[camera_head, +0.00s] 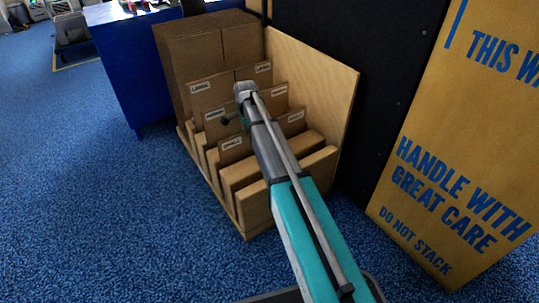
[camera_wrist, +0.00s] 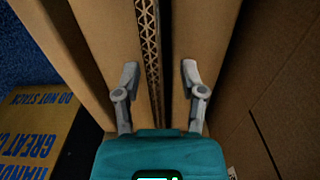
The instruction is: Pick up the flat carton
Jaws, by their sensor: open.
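In the wrist view, the corrugated top edge of a flat carton (camera_wrist: 150,45) runs between the fingers of my gripper (camera_wrist: 160,75). The gripper is open, one finger on each side of that edge, and neither finger clearly touches it. A dark narrow gap runs just right of the edge. In the head view my arm reaches over the rack and its end hides part of the labelled dividers; the fingertips cannot be made out there.
A blue cabinet (camera_head: 128,60) stands behind and left of the rack. A large yellow-brown carton (camera_head: 440,170) with blue print stands on the right, by a black panel (camera_head: 385,75). Blue carpet (camera_head: 75,190) is clear to the left.

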